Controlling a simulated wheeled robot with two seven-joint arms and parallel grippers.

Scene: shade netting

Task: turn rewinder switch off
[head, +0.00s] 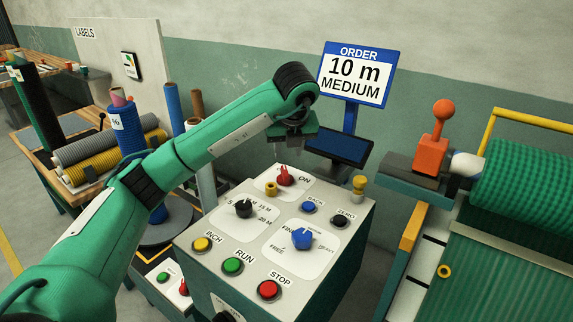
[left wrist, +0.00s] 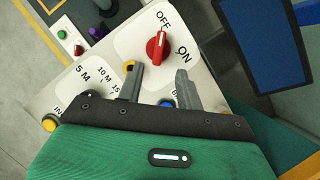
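The red rewinder switch (head: 285,178) is on the top face of the grey control box (head: 318,205), beside the word ON. In the left wrist view the red switch (left wrist: 157,47) lies between the OFF and ON labels. A pale mark shows at its end nearer OFF; I cannot tell its exact setting. My left gripper (head: 291,135) hangs above the back of the box, hiding the OFF label in the head view. In the wrist view my left gripper (left wrist: 157,69) is open, its fingers apart and empty, with the switch just beyond the tips. My right gripper is not in view.
An order sign (head: 356,75) and a dark screen (head: 338,146) stand behind. A green net roll (head: 535,185) is at right.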

